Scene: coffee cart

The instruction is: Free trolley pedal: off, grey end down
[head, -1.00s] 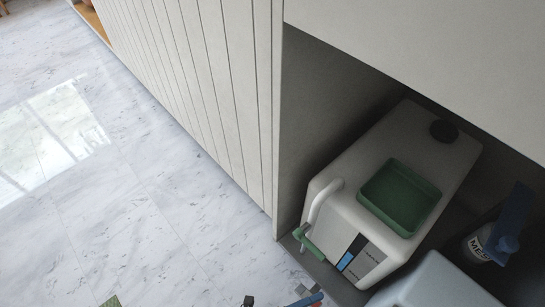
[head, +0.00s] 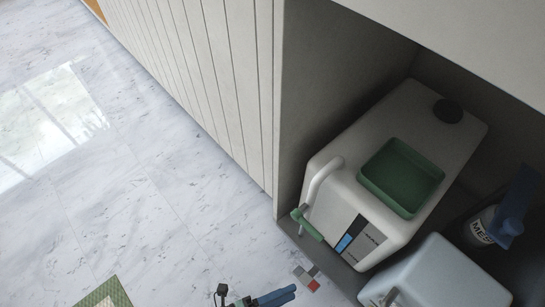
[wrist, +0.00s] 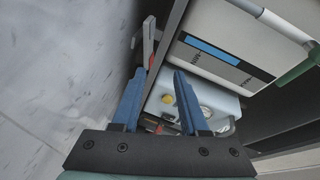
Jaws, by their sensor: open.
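My gripper shows in the wrist view (wrist: 160,75) as two blue fingers, apart, with nothing between their tips. In the head view only part of it (head: 275,297) shows at the bottom edge. A small red and grey piece (head: 308,278), which may be the pedal, sits low by the front edge of the cart bay, just above and right of the gripper. In the wrist view a narrow grey and red part (wrist: 149,45) stands beyond the fingertips, near the left finger. I cannot tell which end is down. I cannot make out the trolley clearly.
A white canister (head: 335,215) with a green tray (head: 402,178) and green-handled tap (head: 307,224) stands in the bay. A pale blue box (head: 435,280) and a blue-topped bottle (head: 490,228) are right of it. Panelled cabinet front (head: 215,80) at left; open marble floor (head: 100,200).

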